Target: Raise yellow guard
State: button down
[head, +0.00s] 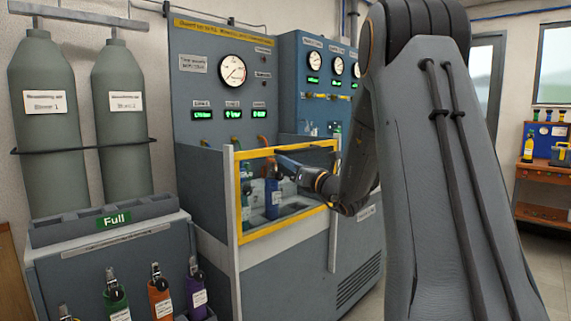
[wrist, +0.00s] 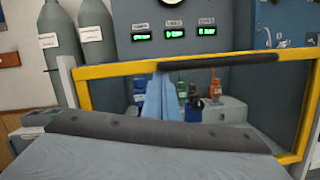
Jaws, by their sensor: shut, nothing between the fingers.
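The yellow guard (head: 240,200) is a yellow-framed clear panel on the front of the testbench, standing upright between posts. It also fills much of the wrist view (wrist: 90,100), with a dark grip bar (wrist: 220,62) along its top rail. My gripper (head: 281,158) is at the upper part of the guard in the head view.
Bottles (wrist: 190,95) stand in the bay behind the guard. Two large grey cylinders (head: 45,130) stand at left, above a rack with several small coloured bottles (head: 160,295). Gauge panels (head: 225,100) rise behind the bay. Open floor shows at the right.

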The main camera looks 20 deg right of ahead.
jog(key=s+d+f+b, duration=0.2)
jog(key=s+f, duration=0.4)
jog(key=s, duration=0.3)
jog(key=shift+s+b, duration=0.35)
